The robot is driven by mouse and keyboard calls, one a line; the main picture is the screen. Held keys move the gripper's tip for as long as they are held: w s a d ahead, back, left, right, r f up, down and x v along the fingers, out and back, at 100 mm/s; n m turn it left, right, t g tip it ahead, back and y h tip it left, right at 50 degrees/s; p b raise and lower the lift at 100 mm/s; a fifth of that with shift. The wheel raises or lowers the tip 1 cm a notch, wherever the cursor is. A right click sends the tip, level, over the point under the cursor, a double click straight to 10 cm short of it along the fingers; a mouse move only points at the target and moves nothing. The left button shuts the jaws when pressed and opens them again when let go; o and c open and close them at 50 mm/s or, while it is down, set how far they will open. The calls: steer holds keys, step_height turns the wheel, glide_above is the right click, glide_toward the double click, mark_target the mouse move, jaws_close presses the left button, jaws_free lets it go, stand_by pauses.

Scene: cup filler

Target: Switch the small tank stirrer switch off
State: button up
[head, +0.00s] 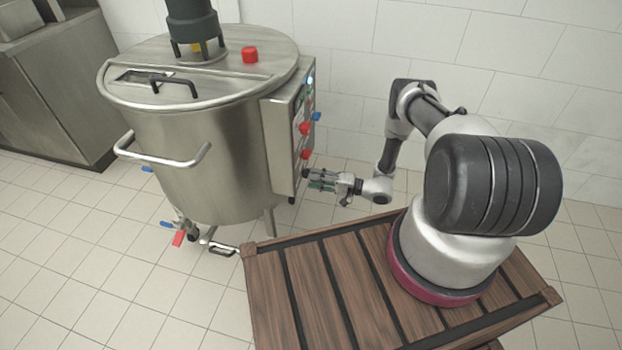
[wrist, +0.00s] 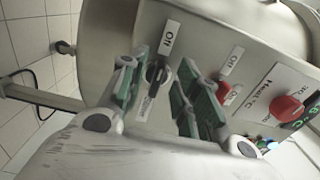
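The stirrer switch, a black rotary knob (wrist: 157,74), sits on the steel control panel (wrist: 205,45) in the wrist view. In the head view my gripper (head: 313,180) is at the lower part of the panel (head: 284,130) on the small steel tank (head: 205,155); the knob is hard to make out there.
A red switch (wrist: 224,91) and a red dial (wrist: 287,107) are beside the knob on the panel. A wooden slatted platform (head: 300,290) is under my arm. A steel counter (head: 60,90) stands at left. Tiled floor (head: 90,270) is free in front of the tank.

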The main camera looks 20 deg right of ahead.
steer(key=v, duration=0.9)
steer(key=shift+s+d, duration=0.2)
steer(key=shift+d, duration=0.1)
